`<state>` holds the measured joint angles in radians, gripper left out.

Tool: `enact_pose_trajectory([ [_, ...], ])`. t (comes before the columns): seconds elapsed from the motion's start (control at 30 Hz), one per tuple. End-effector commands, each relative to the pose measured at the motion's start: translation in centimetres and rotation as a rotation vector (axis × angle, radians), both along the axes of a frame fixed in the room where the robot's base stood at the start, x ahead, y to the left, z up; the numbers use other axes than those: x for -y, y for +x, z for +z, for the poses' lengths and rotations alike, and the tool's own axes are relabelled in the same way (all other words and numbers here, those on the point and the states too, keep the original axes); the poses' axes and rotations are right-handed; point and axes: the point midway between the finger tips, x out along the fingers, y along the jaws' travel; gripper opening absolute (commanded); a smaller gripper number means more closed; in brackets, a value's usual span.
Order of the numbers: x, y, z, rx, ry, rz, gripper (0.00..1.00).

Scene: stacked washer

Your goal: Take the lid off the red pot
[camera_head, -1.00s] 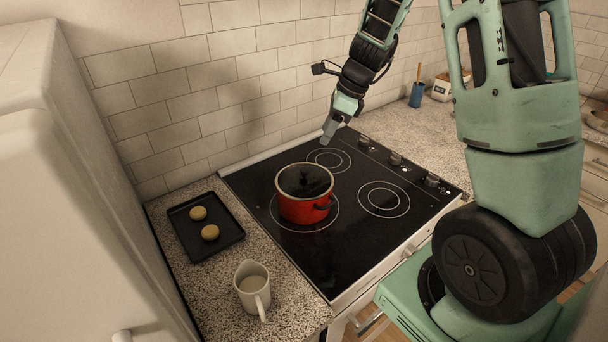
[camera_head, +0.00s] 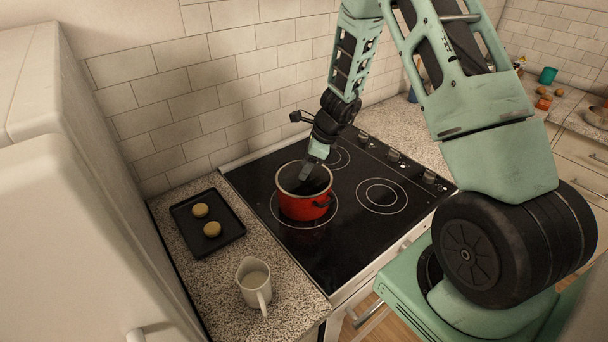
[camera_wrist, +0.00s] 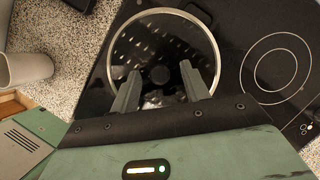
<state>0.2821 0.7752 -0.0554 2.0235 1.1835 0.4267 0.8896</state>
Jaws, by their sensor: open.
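The red pot (camera_head: 303,203) stands on the front left burner of the black cooktop. Its glass lid (camera_wrist: 146,45) with a pale metal rim is on it; a dark round knob (camera_wrist: 159,75) shows at the lid's middle in the wrist view. My gripper (camera_head: 306,177) is over the pot from behind and points down at the lid. In the wrist view my gripper (camera_wrist: 158,80) is open, with the knob seen between its two fingers and nothing held. In the head view the gripper hides part of the lid and its knob.
A black tray (camera_head: 232,231) with two round buns and a white mug (camera_head: 253,281) stand on the granite counter left of the cooktop (camera_head: 345,244). The tiled wall (camera_head: 215,70) rises close behind. The cooktop right of the pot is clear.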

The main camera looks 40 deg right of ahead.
Motion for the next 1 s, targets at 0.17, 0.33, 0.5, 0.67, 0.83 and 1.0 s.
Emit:
enact_pose_trajectory([
  [0.17, -0.1, 0.1, -0.4, 0.000, 0.000, 0.001, 0.46],
  [0.33, -0.1, 0.1, -0.3, 0.000, 0.000, 0.001, 0.29],
  [0.5, -0.1, 0.1, -0.3, 0.000, 0.000, 0.001, 0.00],
  [0.67, -0.1, 0.1, -0.3, 0.001, 0.000, 0.001, 0.00],
  [0.83, -0.1, 0.2, 0.5, 0.005, -0.001, 0.003, 0.00],
  [1.0, -0.2, 0.2, 3.5, 0.007, -0.002, 0.006, 0.00],
])
